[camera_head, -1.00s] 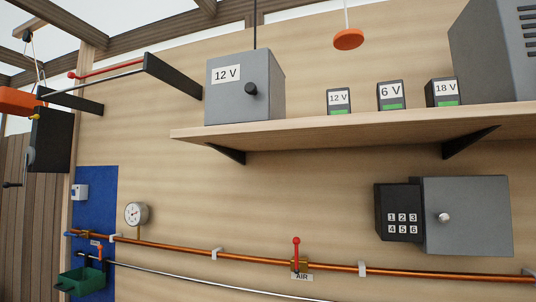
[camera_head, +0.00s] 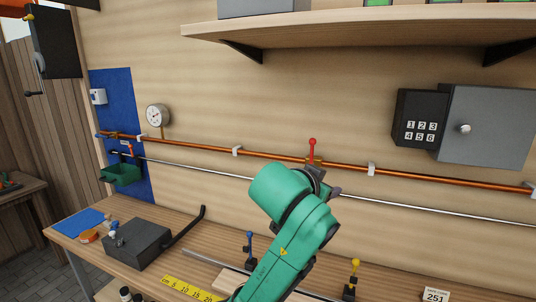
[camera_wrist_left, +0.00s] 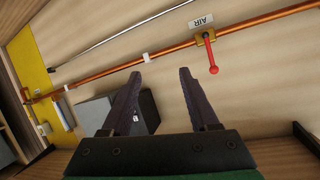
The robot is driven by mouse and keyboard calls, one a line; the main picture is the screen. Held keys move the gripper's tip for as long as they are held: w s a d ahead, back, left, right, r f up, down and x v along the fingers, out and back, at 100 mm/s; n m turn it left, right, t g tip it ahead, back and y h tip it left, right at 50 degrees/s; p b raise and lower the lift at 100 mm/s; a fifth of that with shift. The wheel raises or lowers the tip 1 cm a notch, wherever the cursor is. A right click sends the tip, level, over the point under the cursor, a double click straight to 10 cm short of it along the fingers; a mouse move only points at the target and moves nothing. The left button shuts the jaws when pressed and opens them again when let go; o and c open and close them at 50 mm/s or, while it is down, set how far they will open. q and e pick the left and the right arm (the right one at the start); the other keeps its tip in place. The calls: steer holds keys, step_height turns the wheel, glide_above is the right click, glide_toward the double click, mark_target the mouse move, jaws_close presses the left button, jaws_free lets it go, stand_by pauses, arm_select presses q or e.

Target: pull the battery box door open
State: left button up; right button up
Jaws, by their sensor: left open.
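The grey box on the shelf, probably the battery box (camera_head: 262,8), shows only as a lower strip at the top edge of the head view. Its knob and door front are cut off there. My green left arm rises in the middle of the head view, with its gripper mostly hidden behind its wrist. In the left wrist view my left gripper (camera_wrist_left: 162,76) has its dark jaws apart, with nothing between them. The battery box cannot be made out in that view. My right gripper is not in view.
The wooden shelf (camera_head: 350,32) spans the top. A copper pipe with a red valve lever (camera_head: 312,149) runs behind my arm. A keypad box (camera_head: 419,118) and grey cabinet (camera_head: 488,124) hang at the right. The bench (camera_head: 75,248) carries a dark box (camera_head: 138,244) and small levers.

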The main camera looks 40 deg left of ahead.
arm_select(q)
steer(key=s+a+r+n+t+y, duration=0.15)
steer(key=s+r, duration=0.25)
steer(key=r, duration=0.5)
steer(key=s+r+n+t+y, duration=0.1)
steer(key=s+r+t, duration=0.25)
steer(key=r, duration=0.55)
steer(key=s+a+r+n+t+y, duration=0.1)
steer(key=s+r, duration=0.4)
steer(key=r, duration=0.5)
steer(key=s+a+r+n+t+y, duration=0.1)
steer(key=s+r+n+t+y, duration=0.1)
steer(key=s+r, duration=0.65)
steer(key=a+f+p+x, duration=0.1)
steer(key=p+x, duration=0.6)
steer(key=x, duration=0.6)
steer(key=shift+w+f, duration=0.2)
steer(key=shift+f, duration=0.05)
steer(key=shift+m, duration=0.25)
jaws_close()
